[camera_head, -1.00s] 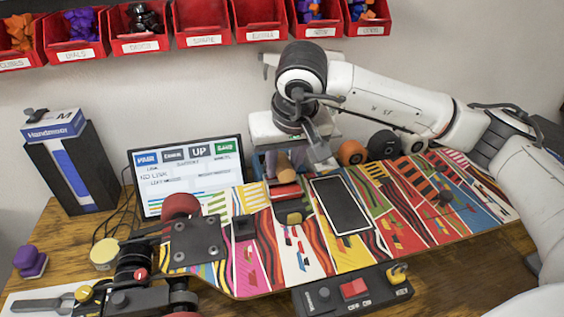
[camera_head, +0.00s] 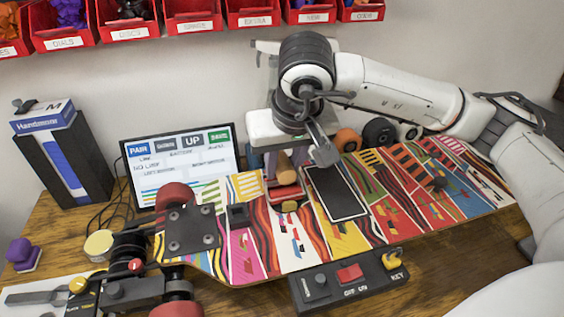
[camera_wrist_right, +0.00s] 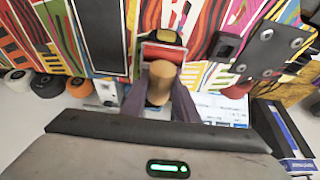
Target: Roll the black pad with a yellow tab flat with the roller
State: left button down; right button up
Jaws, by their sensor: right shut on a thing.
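My right gripper (camera_head: 285,161) is shut on the roller's wooden handle (camera_head: 285,170). In the right wrist view its two fingers (camera_wrist_right: 158,103) flank the handle (camera_wrist_right: 158,85). The roller's red head (camera_head: 288,191) is down on the patterned board, left of the large black panel. The black pad (camera_wrist_right: 165,27) shows just beyond the head in the right wrist view, with its yellow tab (camera_wrist_right: 166,37). In the head view the tab (camera_head: 290,206) peeks out in front of the roller. The roller hides most of the pad. My left gripper is out of view.
The patterned board (camera_head: 350,238) carries a white-edged black panel (camera_head: 335,188). A truck with red wheels (camera_head: 175,196) is at its left end. A switch box (camera_head: 348,285) stands in front, a screen (camera_head: 180,165) behind. Red bins (camera_head: 195,15) line the wall.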

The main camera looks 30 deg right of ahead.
jog(key=shift+w+d, duration=0.2)
jog(key=shift+w, duration=0.45)
jog(key=shift+w+d, duration=0.2)
jog(key=shift+w, duration=0.45)
jog(key=shift+w+d, duration=0.2)
jog(key=shift+w, duration=1.05)
notch_tip(320, 180, up, 7)
jog(key=p, duration=0.4)
